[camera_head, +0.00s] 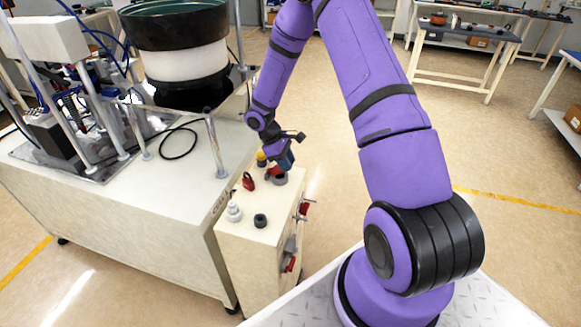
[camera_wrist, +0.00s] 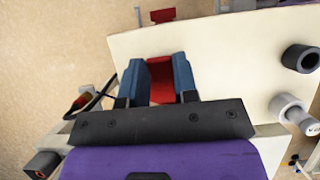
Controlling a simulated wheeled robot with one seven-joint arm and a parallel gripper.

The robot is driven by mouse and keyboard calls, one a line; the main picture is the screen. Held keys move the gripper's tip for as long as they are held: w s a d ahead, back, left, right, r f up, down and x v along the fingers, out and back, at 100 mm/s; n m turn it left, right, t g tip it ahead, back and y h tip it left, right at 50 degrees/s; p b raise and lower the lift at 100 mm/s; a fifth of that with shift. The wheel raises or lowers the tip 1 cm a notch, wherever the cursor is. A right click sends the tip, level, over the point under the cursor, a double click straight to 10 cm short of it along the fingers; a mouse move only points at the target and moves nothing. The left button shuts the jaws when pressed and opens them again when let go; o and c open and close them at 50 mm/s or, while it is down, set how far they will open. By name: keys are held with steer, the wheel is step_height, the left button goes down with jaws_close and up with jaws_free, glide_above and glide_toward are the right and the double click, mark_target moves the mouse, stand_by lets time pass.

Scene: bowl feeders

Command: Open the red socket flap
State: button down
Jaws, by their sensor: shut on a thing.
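The red flap (camera_wrist: 161,82) shows between the two blue fingers of my gripper (camera_wrist: 157,75) in the wrist view. The fingers stand on both sides of it, over the cream cabinet top, and my gripper is shut on it. Whether the flap is raised or flat I cannot tell. In the head view my gripper (camera_head: 282,164) is low at the back of the small cream cabinet (camera_head: 258,240). The gripper and wrist hide most of the flap and its socket there.
A red part (camera_head: 248,181), a white knob (camera_head: 233,212) and a dark knob (camera_head: 260,220) stand on the cabinet top. Red handles (camera_head: 304,208) stick out of its side. The bowl feeder (camera_head: 178,45) stands behind on the left.

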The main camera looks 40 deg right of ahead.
mark_target(278, 168)
steer(key=w+r+g+h, duration=0.1)
steer(key=w+a+g+h, duration=0.1)
steer(key=shift+a+r+g, duration=0.2)
steer(key=shift+r+g, duration=0.1)
steer(key=shift+r, duration=0.1)
steer(key=shift+w+a+r, duration=0.2)
steer(key=shift+w+r, duration=0.05)
steer(key=shift+r, duration=0.05)
steer(key=shift+w+a+r, duration=0.25)
steer(key=shift+w+a, duration=0.25)
steer(key=shift+w, duration=0.05)
steer(key=c, duration=0.9)
jaws_free()
steer(key=shift+w+f, duration=0.1)
steer(key=shift+f, duration=0.05)
steer(key=shift+r, duration=0.2)
